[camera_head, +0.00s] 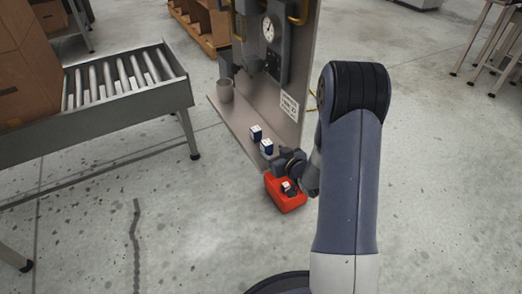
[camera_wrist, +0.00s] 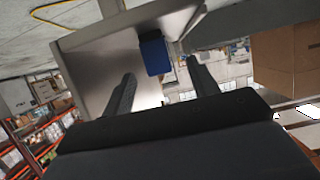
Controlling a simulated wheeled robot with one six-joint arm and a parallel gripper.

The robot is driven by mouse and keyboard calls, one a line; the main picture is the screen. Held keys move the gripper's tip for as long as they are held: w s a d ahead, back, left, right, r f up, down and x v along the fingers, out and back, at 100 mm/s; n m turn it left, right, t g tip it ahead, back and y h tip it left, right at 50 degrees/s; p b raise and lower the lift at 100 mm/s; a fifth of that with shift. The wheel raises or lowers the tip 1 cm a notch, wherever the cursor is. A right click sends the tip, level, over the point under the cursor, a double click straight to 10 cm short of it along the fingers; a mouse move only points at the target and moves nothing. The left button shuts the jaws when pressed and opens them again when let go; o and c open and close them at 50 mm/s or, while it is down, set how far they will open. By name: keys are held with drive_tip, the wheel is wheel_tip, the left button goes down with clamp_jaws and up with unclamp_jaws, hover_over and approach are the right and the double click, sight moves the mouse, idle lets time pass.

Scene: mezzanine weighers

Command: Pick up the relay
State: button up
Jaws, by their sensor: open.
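Two small blue-and-white blocks that look like relays, a farther one (camera_head: 256,132) and a nearer one (camera_head: 266,148), stand on the ledge of a grey panel stand (camera_head: 232,118). My gripper (camera_head: 280,163) is at the near end of the ledge, close to the nearer block. In the wrist view, my gripper (camera_wrist: 160,78) has its two dark fingers apart with nothing between them. A blue block (camera_wrist: 154,54) shows beyond the fingertips, in line with the gap. Which of the two blocks this is, I cannot tell.
A red bin (camera_head: 286,202) with a small pale and dark item in it sits just below my gripper. A grey cup (camera_head: 225,90) stands farther back on the ledge. A dial gauge (camera_head: 268,29) is on the upright panel. A roller conveyor (camera_head: 130,100) stands left.

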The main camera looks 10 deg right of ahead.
sight(264, 145)
drive_tip(key=b+x, duration=0.1)
drive_tip(key=x, duration=0.3)
drive_tip(key=b+x, duration=0.1)
drive_tip(key=x, duration=0.3)
drive_tip(key=shift+w+d+f+b, duration=0.1)
drive_tip(key=shift+d+f+b, duration=0.15)
drive_tip(key=shift+b, duration=0.1)
drive_tip(key=c, duration=1.1)
drive_tip(key=shift+r, duration=0.15)
